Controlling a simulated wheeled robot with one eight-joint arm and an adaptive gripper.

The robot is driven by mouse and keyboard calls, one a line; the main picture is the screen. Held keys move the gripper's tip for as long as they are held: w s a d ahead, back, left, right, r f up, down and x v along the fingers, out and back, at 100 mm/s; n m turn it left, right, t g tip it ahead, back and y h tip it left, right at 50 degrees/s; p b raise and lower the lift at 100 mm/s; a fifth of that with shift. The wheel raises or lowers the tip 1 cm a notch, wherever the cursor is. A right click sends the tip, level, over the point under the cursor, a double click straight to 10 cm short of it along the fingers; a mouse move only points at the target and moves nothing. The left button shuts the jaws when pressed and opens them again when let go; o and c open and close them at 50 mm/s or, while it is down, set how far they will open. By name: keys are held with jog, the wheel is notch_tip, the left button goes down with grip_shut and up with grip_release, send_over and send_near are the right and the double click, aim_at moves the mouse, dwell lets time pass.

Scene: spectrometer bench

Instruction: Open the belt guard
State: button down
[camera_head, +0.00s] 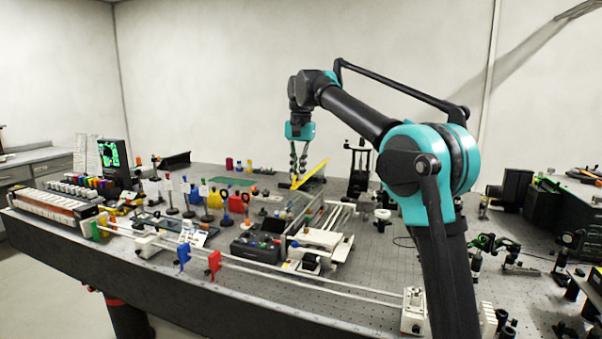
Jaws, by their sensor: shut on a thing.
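The belt guard appears as a clear panel (302,208) with a yellow strip (315,172) along its raised edge, over the belt unit near the middle of the bench. The strip slants from lower left to upper right. My gripper (297,179) points down from above, with its two dark fingers at the left end of the yellow strip. It is shut on the strip. The exact contact is too small to see. White rails of the belt unit (341,217) show to the right of the panel.
A perforated bench top (390,275) carries many parts. A black control box (256,247) stands in front of the guard. A black post mount (358,168) stands to its right, and several coloured knobs and posts to its left. The air above the guard is clear.

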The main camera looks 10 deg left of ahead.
jog(key=shift+a, duration=0.1)
jog(key=c, duration=1.7)
grip_release()
jog(key=shift+d+r, duration=0.15)
jog(key=shift+r, duration=1.7)
jog(key=shift+d+r, duration=0.1)
jog(key=shift+r, duration=1.75)
